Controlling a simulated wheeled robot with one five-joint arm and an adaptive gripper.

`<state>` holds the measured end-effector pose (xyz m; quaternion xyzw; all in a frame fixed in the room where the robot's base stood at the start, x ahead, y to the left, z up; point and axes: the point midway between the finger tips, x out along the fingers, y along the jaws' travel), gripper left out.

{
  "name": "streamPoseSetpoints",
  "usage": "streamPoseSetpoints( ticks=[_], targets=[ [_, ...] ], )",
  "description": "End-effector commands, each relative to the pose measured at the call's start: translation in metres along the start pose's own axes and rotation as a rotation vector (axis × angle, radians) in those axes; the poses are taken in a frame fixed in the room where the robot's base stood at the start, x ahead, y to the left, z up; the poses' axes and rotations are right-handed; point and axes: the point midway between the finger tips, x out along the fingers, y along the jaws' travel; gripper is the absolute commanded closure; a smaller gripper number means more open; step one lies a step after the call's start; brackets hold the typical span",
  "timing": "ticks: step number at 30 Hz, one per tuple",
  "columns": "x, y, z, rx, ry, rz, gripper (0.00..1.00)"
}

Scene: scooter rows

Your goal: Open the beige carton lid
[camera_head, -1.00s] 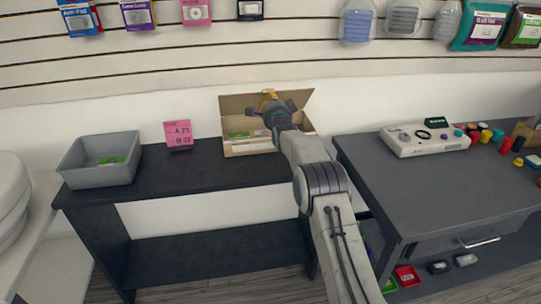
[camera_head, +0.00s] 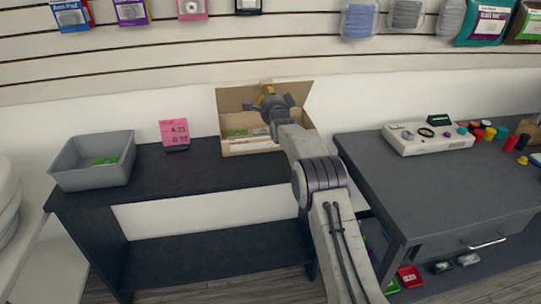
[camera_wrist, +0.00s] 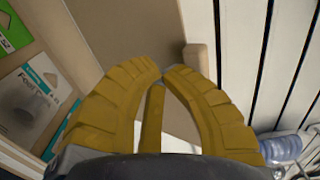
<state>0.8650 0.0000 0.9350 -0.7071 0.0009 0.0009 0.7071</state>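The beige carton (camera_head: 252,146) sits at the right end of the dark left-hand shelf, against the wall. Its lid (camera_head: 232,101) stands raised at the back, and packages show inside. My gripper (camera_head: 267,90) is above the carton, in front of the lid in the head view. In the wrist view, its yellow fingers (camera_wrist: 163,72) almost meet at the tips, with nothing visible gripped between them. A beige tab (camera_wrist: 196,60) is just right of the tips; contact is unclear. Packages (camera_wrist: 32,98) in the carton show at left.
A grey bin (camera_head: 68,178) and a pink price card (camera_head: 174,132) stand left of the carton. A dark desk (camera_head: 400,180) with a white device (camera_head: 405,144) is to the right. A slatted wall (camera_head: 270,58) with hanging packages rises behind.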

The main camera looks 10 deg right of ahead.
Motion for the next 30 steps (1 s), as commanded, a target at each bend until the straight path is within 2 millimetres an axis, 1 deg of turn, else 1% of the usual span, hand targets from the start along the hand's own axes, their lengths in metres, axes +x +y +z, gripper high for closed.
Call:
streamPoseSetpoints(
  ticks=[8, 30],
  targets=[
    [0.003, -0.003, 0.0, 0.0, 0.0, -0.002, 1.0],
    [0.018, -0.004, 0.0, 0.0, 0.0, -0.002, 1.0]
  ],
)
